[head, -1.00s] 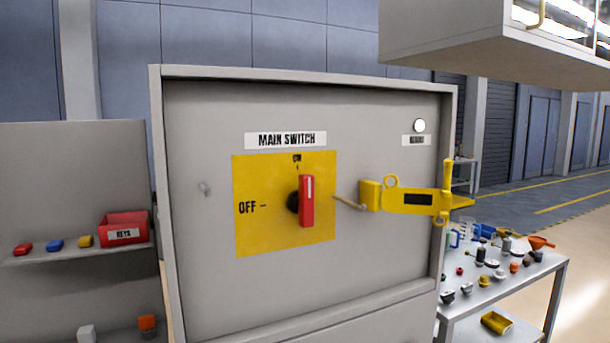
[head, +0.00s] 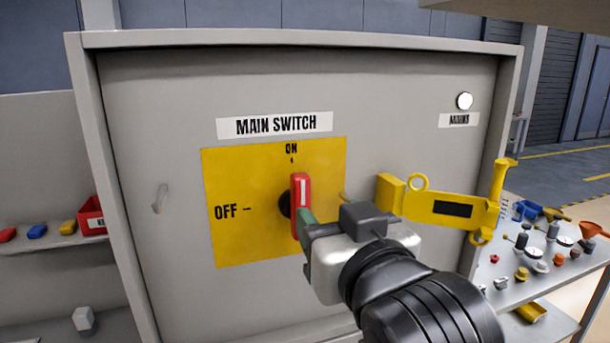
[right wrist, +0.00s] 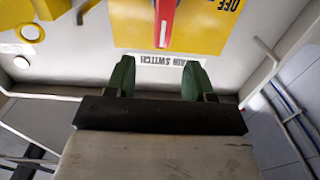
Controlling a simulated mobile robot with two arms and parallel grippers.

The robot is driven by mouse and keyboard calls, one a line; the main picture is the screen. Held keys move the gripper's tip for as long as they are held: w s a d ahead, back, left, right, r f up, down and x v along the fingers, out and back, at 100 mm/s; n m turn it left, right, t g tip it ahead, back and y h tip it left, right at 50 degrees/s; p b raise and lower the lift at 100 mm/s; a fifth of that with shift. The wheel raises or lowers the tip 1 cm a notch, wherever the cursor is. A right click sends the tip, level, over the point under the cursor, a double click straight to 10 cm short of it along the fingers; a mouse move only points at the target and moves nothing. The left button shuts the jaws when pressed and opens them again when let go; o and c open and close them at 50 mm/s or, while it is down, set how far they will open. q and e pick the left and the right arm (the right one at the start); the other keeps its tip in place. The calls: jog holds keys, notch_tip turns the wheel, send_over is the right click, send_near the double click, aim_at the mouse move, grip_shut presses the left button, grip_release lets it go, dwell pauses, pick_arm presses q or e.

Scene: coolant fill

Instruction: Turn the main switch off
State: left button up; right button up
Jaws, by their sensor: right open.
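The main switch has a red handle (head: 300,205) on a yellow plate (head: 235,165) marked ON at the top and OFF at the left. The handle stands upright, pointing at ON. My right gripper (head: 303,226) is at the lower right of the handle in the head view, covering part of the plate. In the right wrist view its two green fingers (right wrist: 158,80) are apart and empty between. The red handle (right wrist: 164,22) lies beyond the fingertips, roughly centred between them. I cannot tell from the head view whether a finger touches the handle. My left gripper is not in view.
A yellow hasp-like bracket (head: 440,207) sticks out from the cabinet right of the switch. A white round lamp (head: 464,101) labelled MAINS is above it. A table (head: 565,300) with small parts stands at right, and a shelf with a red box (head: 91,215) at left.

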aim_at(303, 191)
jog(key=p+x, duration=0.2)
jog(key=x, duration=0.7)
jog(key=shift+w+a, duration=0.1)
jog(key=shift+a, duration=0.05)
jog(key=shift+w+a+p, duration=0.25)
jog(key=shift+w+p, duration=0.05)
jog(key=shift+w, duration=0.15)
jog(key=shift+c, duration=0.9)
jog(key=c, duration=0.7)
